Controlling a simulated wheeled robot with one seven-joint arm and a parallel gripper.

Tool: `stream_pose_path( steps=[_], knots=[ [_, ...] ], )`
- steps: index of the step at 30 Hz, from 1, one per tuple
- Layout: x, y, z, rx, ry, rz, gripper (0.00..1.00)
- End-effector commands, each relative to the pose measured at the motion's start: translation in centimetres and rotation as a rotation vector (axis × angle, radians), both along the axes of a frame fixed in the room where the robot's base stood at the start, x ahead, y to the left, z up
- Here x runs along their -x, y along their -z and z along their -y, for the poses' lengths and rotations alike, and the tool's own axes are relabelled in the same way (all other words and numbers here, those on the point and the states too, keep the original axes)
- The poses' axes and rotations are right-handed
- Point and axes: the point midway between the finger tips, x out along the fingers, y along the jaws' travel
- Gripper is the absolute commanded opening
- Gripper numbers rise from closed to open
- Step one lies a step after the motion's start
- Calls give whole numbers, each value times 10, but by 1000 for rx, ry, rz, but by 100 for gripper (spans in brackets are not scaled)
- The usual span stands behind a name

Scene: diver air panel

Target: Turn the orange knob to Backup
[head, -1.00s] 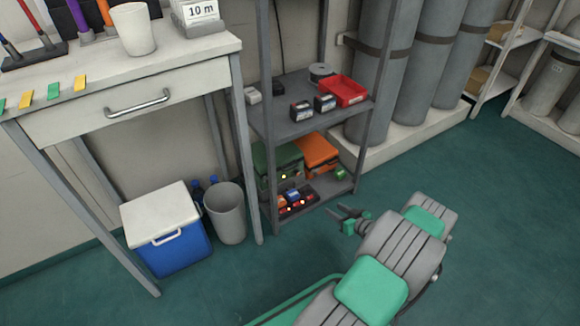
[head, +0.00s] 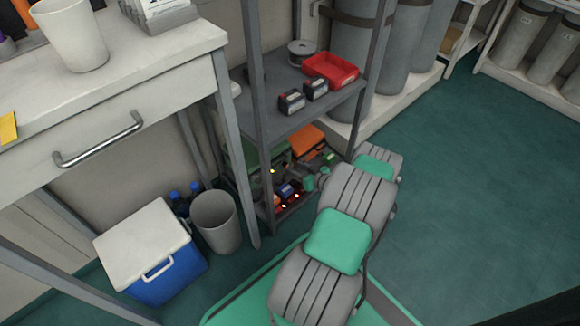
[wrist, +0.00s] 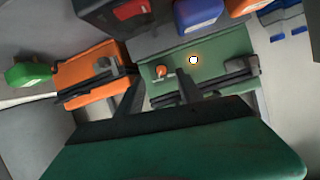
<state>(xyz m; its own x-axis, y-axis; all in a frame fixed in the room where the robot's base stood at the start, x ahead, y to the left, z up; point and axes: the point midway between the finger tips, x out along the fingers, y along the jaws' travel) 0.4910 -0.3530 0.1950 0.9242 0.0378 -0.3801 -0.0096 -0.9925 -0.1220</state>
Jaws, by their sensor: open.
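The orange knob (wrist: 161,72) shows in the wrist view on the face of a green box (wrist: 226,58). A small lamp (wrist: 193,60) glows to its right. No position labels can be read, so the knob's setting cannot be told. My gripper (wrist: 159,84) is open, its two dark fingers pointing at the green box, with the knob near the gap between their tips. I see no grip on it, and whether a finger touches it cannot be told. In the head view the green box (head: 238,153) is on the low shelf, largely hidden by the rack and my arm.
An orange box (wrist: 92,72) with dark latches stands beside the green box. Small blue (wrist: 199,14), red and green items lie close around them. The shelf above (head: 278,118) holds a red bin (head: 331,69). Open floor (head: 450,190) lies to the right.

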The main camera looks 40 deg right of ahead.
Motion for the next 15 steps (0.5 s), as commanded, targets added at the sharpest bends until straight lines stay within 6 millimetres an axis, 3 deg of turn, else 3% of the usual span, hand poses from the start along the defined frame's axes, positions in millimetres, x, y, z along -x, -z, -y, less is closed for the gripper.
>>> stream_pose_path(
  steps=[3,6,15],
  knots=[
    [-22,12,-4,2,-8,0,44],
    [-31,15,-4,0,-7,0,44],
    [-33,13,-3,0,-2,0,42]
  ],
)
